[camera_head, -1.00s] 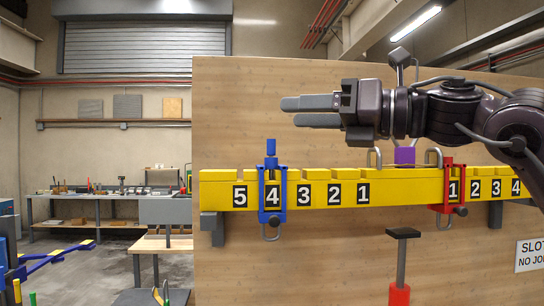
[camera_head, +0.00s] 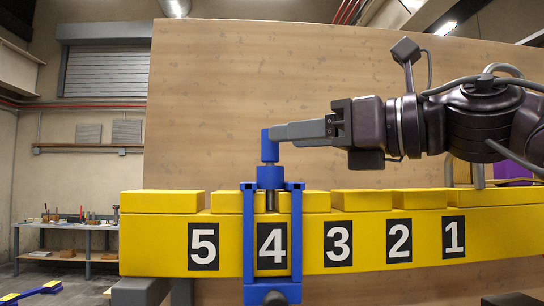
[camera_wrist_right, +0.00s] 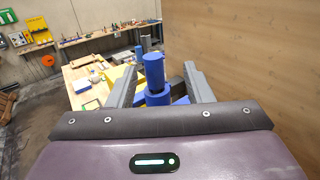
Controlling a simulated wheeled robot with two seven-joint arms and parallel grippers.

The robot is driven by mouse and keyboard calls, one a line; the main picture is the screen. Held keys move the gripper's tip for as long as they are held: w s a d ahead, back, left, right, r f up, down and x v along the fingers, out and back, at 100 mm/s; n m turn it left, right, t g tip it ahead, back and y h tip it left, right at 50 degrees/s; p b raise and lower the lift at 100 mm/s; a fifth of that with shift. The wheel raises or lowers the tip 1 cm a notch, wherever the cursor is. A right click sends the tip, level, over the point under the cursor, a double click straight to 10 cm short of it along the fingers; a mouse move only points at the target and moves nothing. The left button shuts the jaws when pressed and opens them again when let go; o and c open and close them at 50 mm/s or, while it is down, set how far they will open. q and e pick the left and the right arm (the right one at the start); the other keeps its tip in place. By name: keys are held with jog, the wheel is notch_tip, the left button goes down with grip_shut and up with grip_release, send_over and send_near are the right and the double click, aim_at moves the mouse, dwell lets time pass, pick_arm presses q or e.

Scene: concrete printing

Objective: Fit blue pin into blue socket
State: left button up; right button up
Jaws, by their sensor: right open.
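A blue pin (camera_head: 270,150) stands upright at slot 4 of the yellow beam. It has a round head, a wider collar and a thin dark shaft running down between the posts of a blue bracket (camera_head: 249,230). The bracket straddles the beam around the number 4; whether it is the blue socket I cannot tell. My right gripper (camera_head: 284,136) comes in from the right, level with the pin's head, with its fingertips at it. The right wrist view shows the pin (camera_wrist_right: 154,72) upright between the two spread fingers. My left gripper is not in view.
The yellow beam (camera_head: 400,255) carries numbers 5 to 1, with raised yellow blocks along its top. A wooden panel (camera_head: 240,90) stands close behind it. A purple block (camera_head: 513,171) shows partly behind my right arm. A workbench (camera_head: 70,228) stands far left.

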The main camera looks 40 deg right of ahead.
aim_at(263, 144)
jog(key=p+x, duration=0.3)
jog(key=x, duration=0.2)
jog(key=shift+w+a+f+p, duration=0.15)
jog(key=shift+a+f+p, duration=0.05)
jog(key=shift+a+p, duration=0.2)
jog(key=shift+w+a+f, duration=0.15)
jog(key=shift+w+f, duration=0.05)
jog(key=shift+w, duration=0.15)
jog(key=shift+s, duration=0.2)
jog(key=c, duration=0.3)
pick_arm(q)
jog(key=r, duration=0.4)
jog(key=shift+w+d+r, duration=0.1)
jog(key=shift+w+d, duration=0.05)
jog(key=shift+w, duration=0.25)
pick_arm(e)
grip_shut()
